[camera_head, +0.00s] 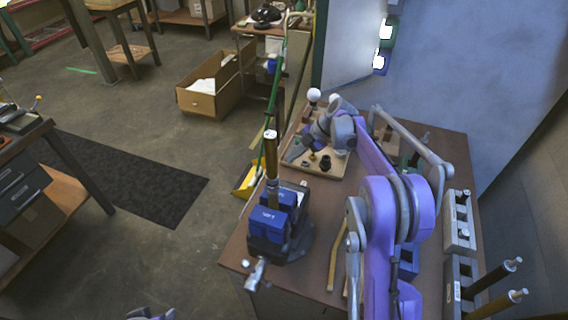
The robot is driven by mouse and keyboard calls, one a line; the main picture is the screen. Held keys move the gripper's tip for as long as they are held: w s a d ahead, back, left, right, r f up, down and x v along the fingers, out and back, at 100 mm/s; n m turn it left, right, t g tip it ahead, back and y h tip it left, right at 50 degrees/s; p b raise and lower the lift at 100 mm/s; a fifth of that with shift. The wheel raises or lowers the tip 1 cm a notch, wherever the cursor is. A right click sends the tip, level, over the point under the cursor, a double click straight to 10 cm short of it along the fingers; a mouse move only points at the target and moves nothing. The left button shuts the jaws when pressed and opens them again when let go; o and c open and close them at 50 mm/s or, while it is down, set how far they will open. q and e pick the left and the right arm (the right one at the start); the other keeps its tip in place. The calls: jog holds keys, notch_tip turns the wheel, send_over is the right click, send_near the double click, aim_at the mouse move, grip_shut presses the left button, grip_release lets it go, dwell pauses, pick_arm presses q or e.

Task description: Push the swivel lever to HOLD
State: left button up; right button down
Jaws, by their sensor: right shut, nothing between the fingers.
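A blue vise (270,222) with a dark base stands at the front left of the brown workbench (318,262). An upright brass-coloured rod (271,160) stands in its jaws. A metal handle (257,272) sticks out at the vise's front. The swivel lever cannot be picked out clearly, and no HOLD mark is readable. My right gripper (292,153) is shut and empty over the wooden tray (327,172), behind and right of the vise and apart from it. Only a small purple and grey part of my left arm shows at the bottom edge; its gripper cannot be made out.
The tray holds small dark parts. White-grey blocks (459,222) and rods (497,303) stand at the bench's right side. My purple right arm covers the bench's middle. A cardboard box (205,98) and a dark mat (125,178) lie on the floor at left.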

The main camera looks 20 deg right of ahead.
jog(key=shift+v, duration=2.2)
